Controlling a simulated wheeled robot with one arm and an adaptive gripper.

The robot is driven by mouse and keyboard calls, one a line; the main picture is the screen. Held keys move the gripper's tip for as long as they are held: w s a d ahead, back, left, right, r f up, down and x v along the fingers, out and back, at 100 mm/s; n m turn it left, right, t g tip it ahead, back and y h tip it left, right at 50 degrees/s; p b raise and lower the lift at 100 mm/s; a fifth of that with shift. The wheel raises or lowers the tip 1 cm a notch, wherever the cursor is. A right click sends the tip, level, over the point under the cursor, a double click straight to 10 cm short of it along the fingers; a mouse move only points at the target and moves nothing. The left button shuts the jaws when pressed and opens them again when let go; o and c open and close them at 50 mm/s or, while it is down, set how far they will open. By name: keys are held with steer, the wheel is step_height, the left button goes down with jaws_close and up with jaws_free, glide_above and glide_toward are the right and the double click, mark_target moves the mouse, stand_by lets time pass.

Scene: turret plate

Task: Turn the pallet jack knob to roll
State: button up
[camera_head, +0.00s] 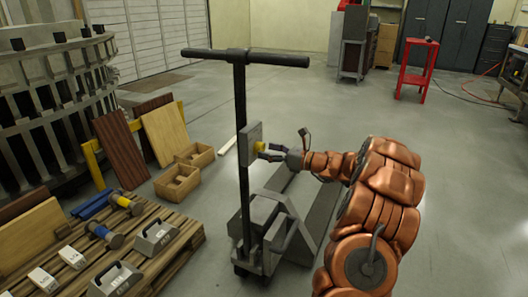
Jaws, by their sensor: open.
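The pallet jack (262,224) stands in the middle of the head view, with a tall black handle post and a crossbar at the top. A grey plate (250,143) is fixed on the post. The knob's markings and setting are too small to read.
A wooden pallet (170,238) with weights and tools lies at the lower left. Wooden boxes (196,154) and boards (165,133) stand behind it. A dark metal rack (45,110) fills the left side. A red stool (416,70) stands far back.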

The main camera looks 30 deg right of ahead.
steer(key=shift+x, duration=1)
steer(key=c, duration=1.1)
